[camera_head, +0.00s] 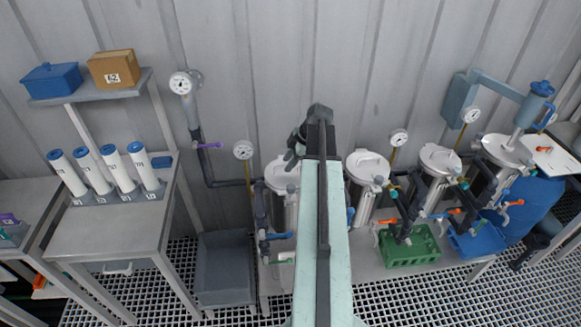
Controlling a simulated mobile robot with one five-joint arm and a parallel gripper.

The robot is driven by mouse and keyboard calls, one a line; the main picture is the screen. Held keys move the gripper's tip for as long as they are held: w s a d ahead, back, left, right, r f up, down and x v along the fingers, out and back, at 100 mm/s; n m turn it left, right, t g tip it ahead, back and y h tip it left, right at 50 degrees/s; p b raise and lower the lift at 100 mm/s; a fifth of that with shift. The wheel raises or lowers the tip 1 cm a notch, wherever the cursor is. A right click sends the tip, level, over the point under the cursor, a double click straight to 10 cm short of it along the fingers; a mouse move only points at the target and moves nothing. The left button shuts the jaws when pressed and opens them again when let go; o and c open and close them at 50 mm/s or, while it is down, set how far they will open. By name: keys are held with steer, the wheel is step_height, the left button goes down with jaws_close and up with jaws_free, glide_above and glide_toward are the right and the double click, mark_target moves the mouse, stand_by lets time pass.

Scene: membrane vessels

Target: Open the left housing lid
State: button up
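The left housing is a steel cylinder with a round lid (279,172) on top, standing at the left end of the row of vessels. The lid looks seated on the housing. My arm reaches up through the middle of the picture, and its dark gripper (295,150) hangs just above the lid's right rear edge. Whether it touches the lid cannot be told. The fingers are small and dark, partly hidden by my own arm, so their opening cannot be made out. The right side of the housing is partly covered by the arm.
More steel housings, the nearest with a lid (368,165), stand to the right. Pipes, valves and gauges (243,150) surround them. A grey bin (225,270) and a table (105,225) with several white cartridges are at left. A green crate (410,248) sits in front at right.

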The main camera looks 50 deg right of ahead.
steer(key=shift+r, duration=0.1)
jaws_close()
stand_by(1.2)
